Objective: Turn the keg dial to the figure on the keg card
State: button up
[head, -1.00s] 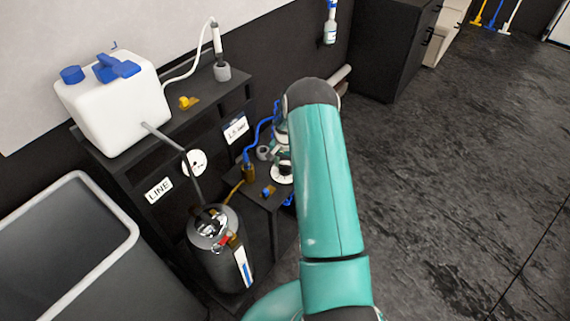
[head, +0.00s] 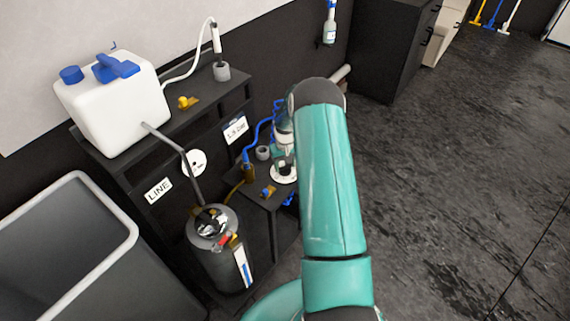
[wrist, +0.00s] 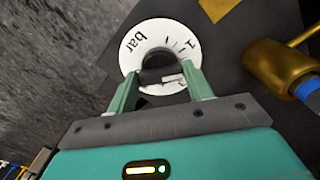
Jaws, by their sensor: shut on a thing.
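The keg dial (head: 284,174) is a white round face with a dark knob on the dark low shelf in the head view. In the wrist view the dial face (wrist: 152,32) shows "bar", a "1" and tick marks. My gripper (wrist: 160,76) is shut on the dark knob (wrist: 158,75), one finger on each side. The fingers and palm hide part of the face, and where the knob points is hard to tell. The keg card (head: 236,129) is white, on the rack's front; it seems to read 1.-something bar, the second digit too small to be sure.
A dark keg (head: 222,262) stands left of the dial. A white tank (head: 112,105) with blue caps sits on top of the rack. A brass fitting with a blue hose (wrist: 275,68) is close right of my gripper. A grey bin (head: 125,235) is at left. The floor at right is clear.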

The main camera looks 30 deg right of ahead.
aim_at(285, 165)
jog(key=shift+n, duration=0.3)
jog(key=o, duration=1)
notch_tip(285, 165, up, 14)
jog(key=shift+f, duration=0.1)
dwell(0.4)
